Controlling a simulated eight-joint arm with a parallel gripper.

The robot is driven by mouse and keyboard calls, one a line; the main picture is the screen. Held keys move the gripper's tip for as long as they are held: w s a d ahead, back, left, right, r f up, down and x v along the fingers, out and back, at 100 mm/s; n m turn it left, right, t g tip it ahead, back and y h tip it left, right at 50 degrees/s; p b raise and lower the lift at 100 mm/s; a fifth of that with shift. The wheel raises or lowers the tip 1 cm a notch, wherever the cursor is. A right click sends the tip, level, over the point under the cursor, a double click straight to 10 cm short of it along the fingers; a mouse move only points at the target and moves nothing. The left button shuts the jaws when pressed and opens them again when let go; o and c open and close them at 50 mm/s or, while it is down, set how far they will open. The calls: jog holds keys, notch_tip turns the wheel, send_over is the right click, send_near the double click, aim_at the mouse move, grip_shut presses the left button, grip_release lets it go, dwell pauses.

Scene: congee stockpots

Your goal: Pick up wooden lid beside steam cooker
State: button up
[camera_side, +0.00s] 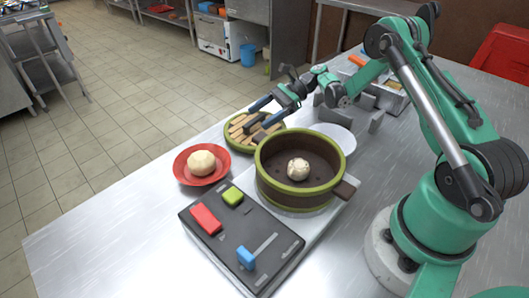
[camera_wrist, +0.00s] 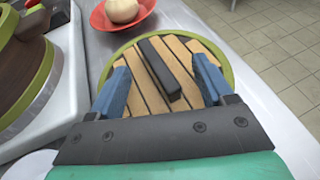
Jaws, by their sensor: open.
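The wooden lid (camera_side: 239,124) is round, with tan slats, a green rim and a dark bar handle (camera_wrist: 162,68). It lies flat on the metal table, behind and left of the steam cooker in the side view. The lid also fills the middle of the wrist view (camera_wrist: 205,52). The steam cooker (camera_side: 271,193) is a round brown pot with green bands, open on top, with a pale bun (camera_side: 298,169) inside. My gripper (camera_side: 256,112) is open above the lid. In the wrist view its blue fingers (camera_wrist: 162,88) stand on either side of the handle, apart from it.
A red plate (camera_side: 181,178) with a round bun (camera_side: 202,162) sits left of the lid. A dark control panel (camera_side: 229,247) with coloured buttons stands in front of the cooker. A white plate (camera_side: 342,136) and a metal bin (camera_side: 390,98) are behind. The table's left front (camera_side: 110,240) is clear.

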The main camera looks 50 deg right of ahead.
jog(key=shift+w+a+f, duration=0.15)
jog(key=shift+a, duration=0.3)
grip_shut()
